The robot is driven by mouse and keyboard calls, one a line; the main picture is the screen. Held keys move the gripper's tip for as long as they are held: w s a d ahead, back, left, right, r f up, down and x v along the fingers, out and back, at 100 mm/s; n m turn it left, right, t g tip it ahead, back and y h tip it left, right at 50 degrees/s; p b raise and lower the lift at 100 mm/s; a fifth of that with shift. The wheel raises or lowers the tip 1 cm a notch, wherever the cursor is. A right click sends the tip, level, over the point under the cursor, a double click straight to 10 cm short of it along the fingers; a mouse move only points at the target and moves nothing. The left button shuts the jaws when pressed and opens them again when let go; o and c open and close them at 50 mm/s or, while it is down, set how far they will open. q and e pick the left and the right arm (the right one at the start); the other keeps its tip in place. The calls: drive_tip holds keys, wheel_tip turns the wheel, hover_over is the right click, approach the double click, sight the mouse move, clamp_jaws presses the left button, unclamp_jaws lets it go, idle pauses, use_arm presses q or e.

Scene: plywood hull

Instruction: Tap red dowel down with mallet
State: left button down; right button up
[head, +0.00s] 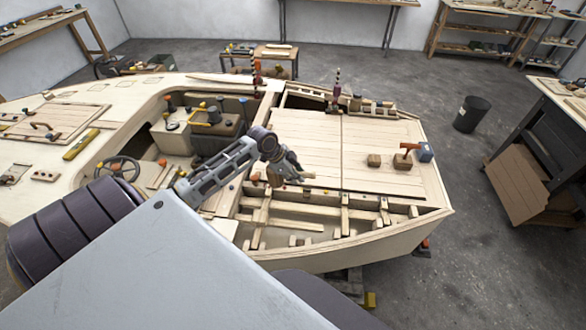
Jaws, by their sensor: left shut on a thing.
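My left gripper (291,176) is over the hull's near framed opening, close to the edge of the plank deck. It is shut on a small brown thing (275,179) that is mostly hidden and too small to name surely. On the right of the deck, a short red-orange upright piece (405,153) that looks like the red dowel stands at a wooden block (401,162). A red-orange bar (409,145) above it reaches toward a blue-grey block (425,152); together these look like a mallet. I cannot tell whether they touch the dowel. My right gripper is out of view.
The plank deck (310,143) is mostly clear, with a second wooden block (374,160) on it. Ribs and stringers (345,219) fill the near opening. Two striped upright posts, one on the deck's far edge (337,90), rise from the hull. A black bin (471,114) stands right.

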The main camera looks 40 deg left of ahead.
use_arm(q)
drive_tip(key=shift+d+r+m+g+h, duration=0.2)
drive_tip(key=shift+d+m+g+h, duration=0.25)
drive_tip(key=shift+m, duration=0.95)
drive_tip(key=shift+d+r+m+g+h, duration=0.25)
drive_tip(key=shift+d+m+g, duration=0.35)
drive_tip(key=shift+m, duration=0.8)
drive_tip(key=shift+d+r+m+g+h, duration=0.15)
drive_tip(key=shift+d+m+g+h, duration=0.35)
drive_tip(key=shift+m, duration=0.9)
drive_tip(key=shift+a, duration=0.2)
drive_tip(key=shift+f, duration=0.25)
drive_tip(key=shift+f+b, duration=2.4)
drive_tip(key=shift+f, duration=0.15)
drive_tip(key=shift+r+p, duration=0.1)
drive_tip(key=shift+p, duration=0.25)
